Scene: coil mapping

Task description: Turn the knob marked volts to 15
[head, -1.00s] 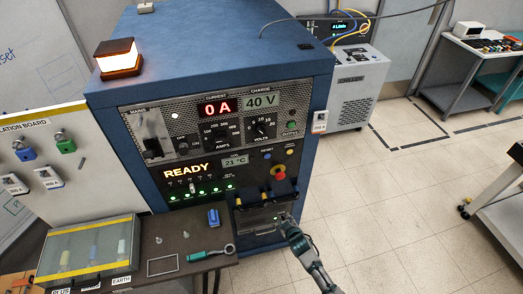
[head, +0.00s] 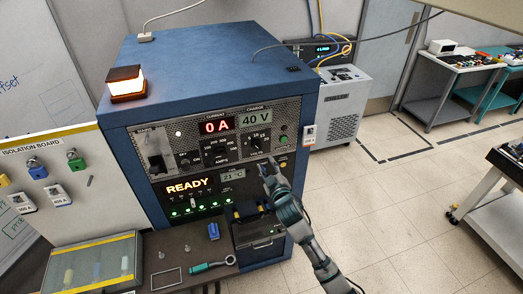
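The volts knob (head: 256,142) is a dark dial on the upper grey panel of the blue cabinet (head: 190,45), under the green "40 V" charge display (head: 257,119). The knob's pointer is too small to read. My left gripper is not in view.
The red "0 A" display (head: 216,126) and the amps knob (head: 220,150) are left of the volts knob. A "READY" panel (head: 190,187) sits below. A bench (head: 180,255) with a teal-handled tool (head: 212,265) stands in front.

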